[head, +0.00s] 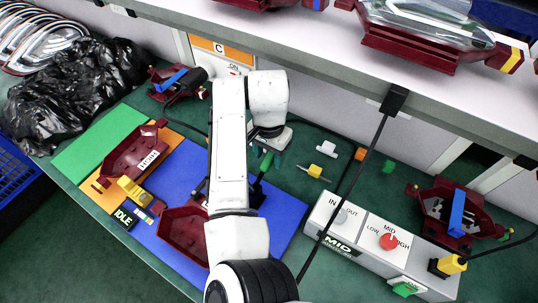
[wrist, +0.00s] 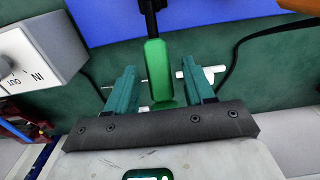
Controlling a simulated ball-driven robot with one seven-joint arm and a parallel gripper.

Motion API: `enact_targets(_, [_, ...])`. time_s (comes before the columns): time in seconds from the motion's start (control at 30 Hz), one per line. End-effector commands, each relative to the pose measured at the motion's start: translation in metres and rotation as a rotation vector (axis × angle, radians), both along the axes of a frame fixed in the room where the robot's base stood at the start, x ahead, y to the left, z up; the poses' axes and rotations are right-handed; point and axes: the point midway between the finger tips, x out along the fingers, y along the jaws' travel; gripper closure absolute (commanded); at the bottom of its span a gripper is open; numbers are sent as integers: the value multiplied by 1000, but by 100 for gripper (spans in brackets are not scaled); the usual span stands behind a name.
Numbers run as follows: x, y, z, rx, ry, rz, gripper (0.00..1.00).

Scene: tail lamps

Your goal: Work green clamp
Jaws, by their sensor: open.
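The green clamp handle (wrist: 158,68) stands out in the wrist view, with a black shaft running from it toward the blue mat. In the head view the green handle (head: 266,163) shows just right of my arm, with its black part below it beside the dark red lamp housing (head: 183,235). My gripper (wrist: 158,72) is open, with one teal finger on each side of the handle and a visible gap on both sides. I cannot tell whether the handle is at fingertip depth. My gripper also shows in the head view (head: 268,154); my arm hides part of the housing and clamp.
A grey control box (head: 345,240) with IN/OUT and LOW/MID/HIGH knobs stands right. A yellow connector (head: 315,170) and a white one (head: 327,149) lie near my gripper. The blue mat (head: 285,220) is clear right of my arm. A shelf (head: 380,85) overhangs the back.

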Motion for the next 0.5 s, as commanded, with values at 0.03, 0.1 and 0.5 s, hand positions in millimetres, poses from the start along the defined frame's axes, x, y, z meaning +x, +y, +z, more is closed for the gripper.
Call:
enact_targets(0.03, [0, 0, -5, -1, 2, 1, 47])
enact_targets(0.1, [-1, 0, -11, 0, 1, 0, 47])
enact_targets(0.5, [0, 0, -16, 0, 0, 0, 49])
